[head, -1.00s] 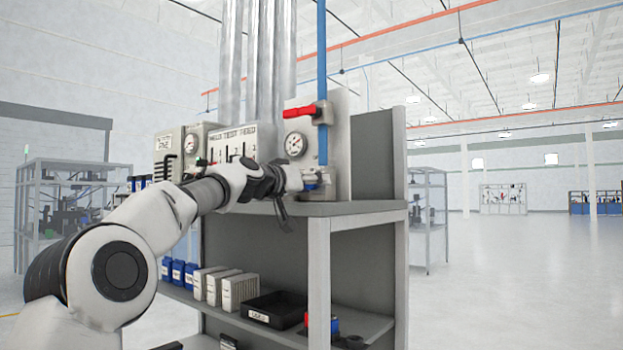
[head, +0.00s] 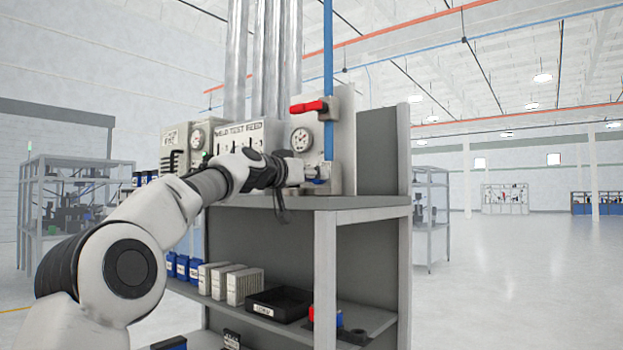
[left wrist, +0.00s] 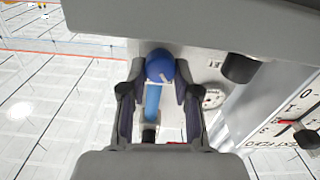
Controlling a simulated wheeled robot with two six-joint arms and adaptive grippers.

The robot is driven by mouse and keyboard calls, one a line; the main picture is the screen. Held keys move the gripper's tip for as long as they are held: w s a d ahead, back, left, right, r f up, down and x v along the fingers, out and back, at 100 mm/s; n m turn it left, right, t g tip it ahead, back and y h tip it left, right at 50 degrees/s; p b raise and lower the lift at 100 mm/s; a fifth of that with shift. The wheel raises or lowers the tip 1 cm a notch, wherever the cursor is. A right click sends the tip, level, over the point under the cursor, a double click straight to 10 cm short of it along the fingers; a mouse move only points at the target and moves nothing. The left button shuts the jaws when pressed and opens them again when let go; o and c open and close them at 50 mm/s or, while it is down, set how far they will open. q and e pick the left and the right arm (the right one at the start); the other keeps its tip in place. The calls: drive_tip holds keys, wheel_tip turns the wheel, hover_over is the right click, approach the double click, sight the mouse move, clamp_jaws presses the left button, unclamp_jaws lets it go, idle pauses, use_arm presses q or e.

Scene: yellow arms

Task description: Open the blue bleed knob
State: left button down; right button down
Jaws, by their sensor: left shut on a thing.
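The blue bleed knob (left wrist: 160,66) shows as a round blue cap in the left wrist view, between the two fingers of my left gripper (left wrist: 155,85). My left gripper is shut on it. In the head view, my left gripper (head: 296,173) reaches the base of the valve panel, just above the bench top. Only a little blue of the knob (head: 319,180) shows there, and my gripper hides most of it. My right gripper is in neither view.
A red lever (head: 307,107) and a round gauge (head: 301,139) sit on the panel above my gripper. A blue pipe (head: 328,60) rises beside them. The bench top (head: 350,202) lies close below. Open floor (head: 520,270) stretches to the right.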

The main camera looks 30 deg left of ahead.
use_arm(q)
drive_tip(key=m+b, duration=0.1)
drive_tip(key=m, duration=0.2)
drive_tip(key=shift+d+f+m, duration=0.1)
drive_tip(key=shift+m, duration=0.2)
drive_tip(key=m+b, duration=0.1)
drive_tip(key=m, duration=0.3)
drive_tip(key=shift+m, duration=0.3)
drive_tip(key=m+b, duration=0.1)
drive_tip(key=m, duration=0.3)
drive_tip(key=shift+d, duration=0.1)
drive_tip(key=shift+m, duration=1.8)
drive_tip(key=shift+r, duration=0.2)
drive_tip(key=c, duration=1.2)
unclamp_jaws()
drive_tip(key=o, duration=0.4)
drive_tip(key=shift+w, duration=0.15)
drive_tip(key=shift+c, duration=0.2)
drive_tip(key=shift+w+f, duration=0.25)
drive_tip(key=shift+f, duration=0.05)
drive_tip(key=shift+s, duration=0.1)
